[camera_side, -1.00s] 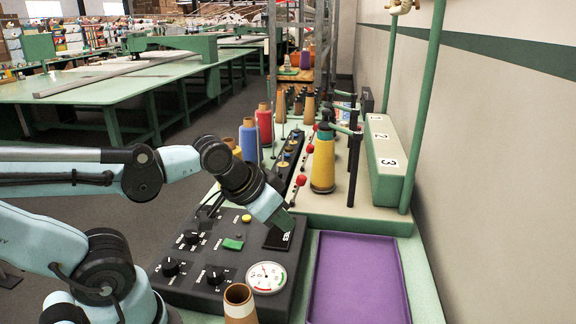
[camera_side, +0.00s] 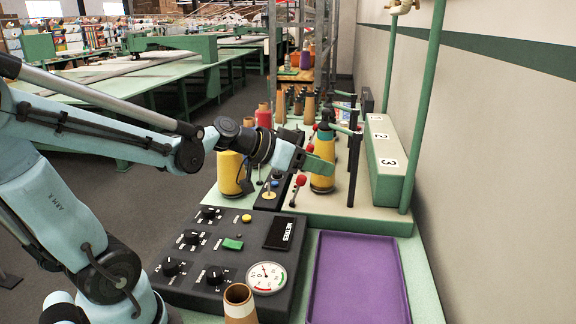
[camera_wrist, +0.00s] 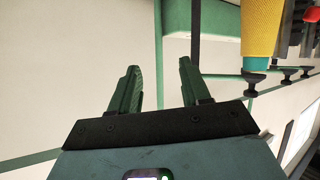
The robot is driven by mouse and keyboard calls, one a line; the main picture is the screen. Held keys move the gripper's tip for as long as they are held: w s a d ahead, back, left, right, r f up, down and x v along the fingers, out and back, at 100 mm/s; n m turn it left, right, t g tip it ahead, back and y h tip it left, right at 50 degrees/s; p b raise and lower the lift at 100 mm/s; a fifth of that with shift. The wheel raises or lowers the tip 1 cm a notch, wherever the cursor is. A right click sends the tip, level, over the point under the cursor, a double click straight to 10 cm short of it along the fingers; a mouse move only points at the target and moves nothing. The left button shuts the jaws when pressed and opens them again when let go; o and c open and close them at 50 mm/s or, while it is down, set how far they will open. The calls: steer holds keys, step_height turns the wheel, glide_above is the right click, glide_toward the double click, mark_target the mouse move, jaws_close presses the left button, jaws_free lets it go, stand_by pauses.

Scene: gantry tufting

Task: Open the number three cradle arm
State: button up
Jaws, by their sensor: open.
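The number three cradle arm is a green bar (camera_side: 346,129) on the nearest black post, beside the label 3 (camera_side: 390,163) on a green box. It reaches left over a yellow cone (camera_side: 325,146), with a black knob at its end. In the wrist view the arm (camera_wrist: 228,76) lies just right of the fingers, its knob (camera_wrist: 252,82) under the cone (camera_wrist: 262,32), the view being inverted. My gripper (camera_side: 326,166) has green fingers in front of the cone, below the bar. In the wrist view the gripper (camera_wrist: 157,75) is open and empty. I cannot tell whether it touches anything.
Red-knobbed levers (camera_side: 300,180) stand left of the cone. Another yellow cone (camera_side: 231,173) stands left of my wrist. A black control panel (camera_side: 222,255) and an empty purple tray (camera_side: 356,285) are nearer. More posts and cones stand behind; the wall is right.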

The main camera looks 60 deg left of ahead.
steer(key=w+a+r+t+y, duration=0.1)
steer(key=w+a+r+t, duration=0.2)
steer(key=a, duration=0.4)
steer(key=n+t+y, duration=0.1)
steer(key=t+y, duration=0.2)
glide_toward(324, 111)
steer(key=w, duration=1.1)
steer(key=shift+a+r, duration=0.1)
steer(key=shift+r, duration=0.05)
steer(key=shift+c, duration=0.3)
jaws_close()
